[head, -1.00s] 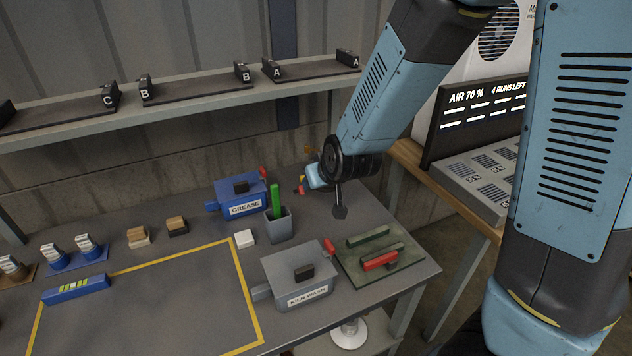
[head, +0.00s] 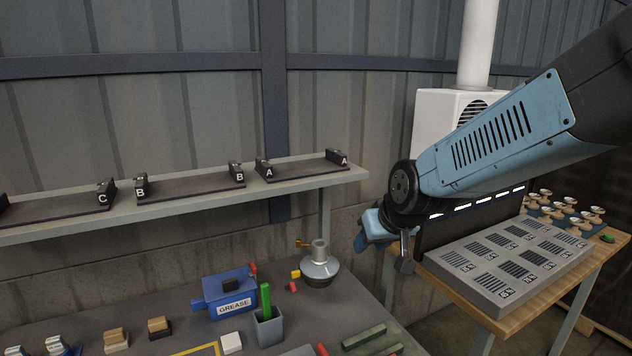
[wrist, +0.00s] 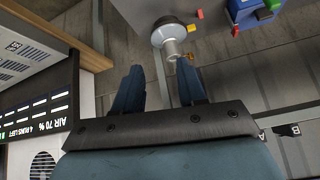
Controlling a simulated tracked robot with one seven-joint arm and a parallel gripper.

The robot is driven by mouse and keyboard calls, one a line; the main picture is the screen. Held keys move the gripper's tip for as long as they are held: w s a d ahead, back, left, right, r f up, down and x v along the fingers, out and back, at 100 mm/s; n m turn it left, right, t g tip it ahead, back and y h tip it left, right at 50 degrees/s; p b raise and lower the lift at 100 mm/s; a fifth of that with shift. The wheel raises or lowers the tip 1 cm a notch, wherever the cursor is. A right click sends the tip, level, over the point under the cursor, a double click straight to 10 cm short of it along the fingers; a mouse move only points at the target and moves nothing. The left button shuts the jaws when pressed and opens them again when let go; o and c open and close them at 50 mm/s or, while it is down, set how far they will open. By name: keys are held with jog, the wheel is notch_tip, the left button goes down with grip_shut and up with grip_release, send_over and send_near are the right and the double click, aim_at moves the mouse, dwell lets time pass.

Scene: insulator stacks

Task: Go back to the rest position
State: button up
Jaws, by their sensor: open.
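My gripper (wrist: 160,92) shows in the wrist view with two dark blue fingers apart and nothing between them. In the head view my gripper (head: 366,240) hangs in the air right of the grey workbench (head: 180,285), in front of the grey control console. Its fingers are small and partly hidden there. In the wrist view a white and metal fitting (wrist: 172,36) lies beyond the fingers, apart from them. The same fitting stands on the bench in the head view (head: 320,265).
A blue GREASE box (head: 230,297) and a grey cup (head: 268,328) with a green stick stand on the bench. A shelf (head: 190,203) with lettered racks runs behind. The console (head: 505,260) sits on a wooden table at right, close to my arm.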

jog(key=s+d+r+m+h, duration=0.1)
jog(key=s+d+r, duration=0.3)
jog(key=s+d, duration=0.2)
jog(key=s+d+r+m+g+h, duration=0.1)
jog(key=s+d+r+m, duration=0.1)
jog(key=s+d+r, duration=0.2)
jog(key=s+d, duration=0.2)
jog(key=s, duration=0.2)
jog(key=shift+s+r+h, duration=0.2)
jog(key=shift+r+h, duration=0.1)
jog(key=shift+r, duration=0.1)
